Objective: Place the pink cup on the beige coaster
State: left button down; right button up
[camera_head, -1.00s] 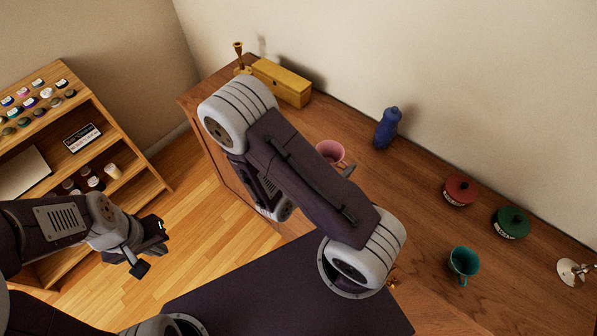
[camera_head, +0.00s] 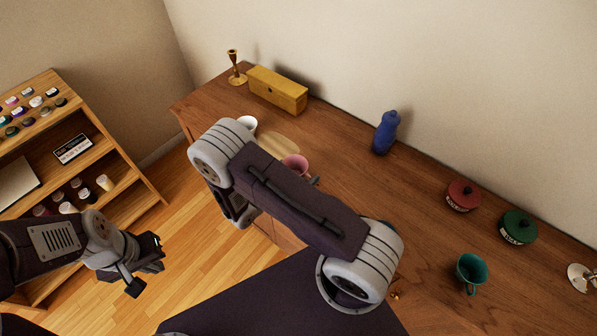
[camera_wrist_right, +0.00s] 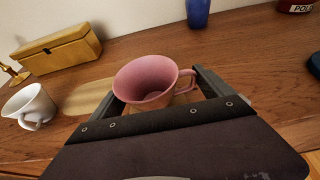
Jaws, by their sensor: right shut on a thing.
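The pink cup (camera_head: 296,164) is upright between the fingers of my right gripper (camera_wrist_right: 163,93); it also shows in the right wrist view (camera_wrist_right: 148,80), its handle towards the right finger. In the head view my right arm hides the cup's lower part and most of that gripper. In the right wrist view the coaster (camera_wrist_right: 88,97) is partly hidden by the cup and left finger. My left gripper (camera_head: 147,267) is open and empty, away over the floor.
A white cup (camera_head: 247,123) stands left of the coaster. A yellow box (camera_head: 277,92) and brass candlestick (camera_head: 235,70) are behind it. A blue bottle (camera_head: 386,133), red pot (camera_head: 463,195), green pot (camera_head: 518,227) and teal cup (camera_head: 470,270) stand to the right.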

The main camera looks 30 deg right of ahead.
jog(key=shift+f, duration=0.1)
jog(key=shift+f, duration=0.15)
jog(key=o, duration=1.2)
jog(key=shift+o, duration=0.2)
